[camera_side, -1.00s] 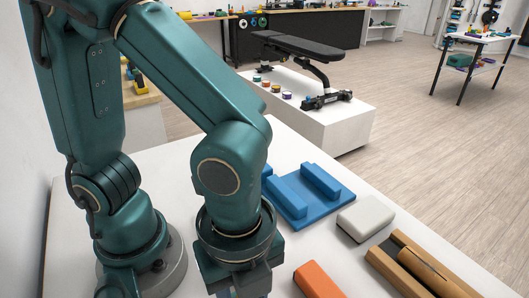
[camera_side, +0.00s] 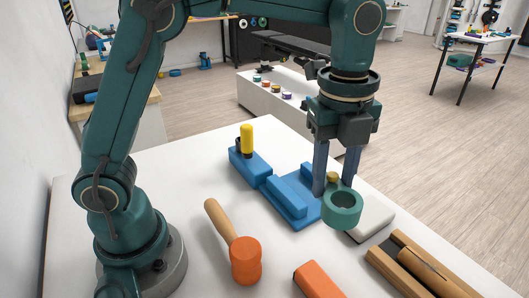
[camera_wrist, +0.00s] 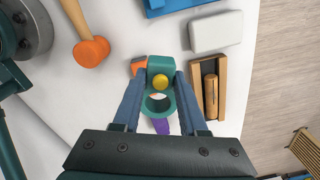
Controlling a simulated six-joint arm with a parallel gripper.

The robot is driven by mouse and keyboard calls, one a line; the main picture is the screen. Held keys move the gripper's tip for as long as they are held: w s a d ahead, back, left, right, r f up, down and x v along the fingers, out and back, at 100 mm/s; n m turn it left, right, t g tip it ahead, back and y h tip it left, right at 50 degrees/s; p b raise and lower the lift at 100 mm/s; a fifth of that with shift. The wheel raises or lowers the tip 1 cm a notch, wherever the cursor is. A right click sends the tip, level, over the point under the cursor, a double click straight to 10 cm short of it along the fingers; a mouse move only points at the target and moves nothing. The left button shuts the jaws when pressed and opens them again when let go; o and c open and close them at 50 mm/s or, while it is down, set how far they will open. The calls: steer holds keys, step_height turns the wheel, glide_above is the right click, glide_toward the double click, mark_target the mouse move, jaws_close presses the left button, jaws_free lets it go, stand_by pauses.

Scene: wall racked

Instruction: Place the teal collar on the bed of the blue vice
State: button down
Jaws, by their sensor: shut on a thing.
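The teal collar (camera_side: 342,209) is a thick ring with a brass-coloured knob (camera_side: 333,178) at its top side. My gripper (camera_side: 334,188) is shut on it and holds it up in the air, its ring hanging out from between the fingers. In the wrist view the collar (camera_wrist: 158,100) sits between the two blue-grey fingers. The blue vice (camera_side: 300,196) lies on the white table, with raised blocks and a flat bed. The gripper partly hides its right side. In the wrist view only an edge of the vice (camera_wrist: 175,6) shows at the top, apart from the collar.
A pale grey block (camera_side: 372,218) and a wooden tray with a rod (camera_side: 400,278) lie right of the vice. A blue holder with a yellow-handled tool (camera_side: 248,160) stands behind left. An orange-headed mallet (camera_side: 245,258) and orange block (camera_side: 318,280) lie in front.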

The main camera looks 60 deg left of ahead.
steer(key=w+a+f+n, duration=0.1)
steer(key=w+a+n, duration=0.1)
steer(key=w+a, duration=0.55)
steer(key=n, duration=0.2)
glide_toward(301, 190)
step_height(301, 190, down, 6)
steer(key=shift+w+d+r, duration=0.1)
steer(key=shift+r, duration=0.1)
steer(key=c, duration=0.7)
jaws_free()
steer(key=shift+f, duration=0.15)
steer(key=shift+c, duration=0.2)
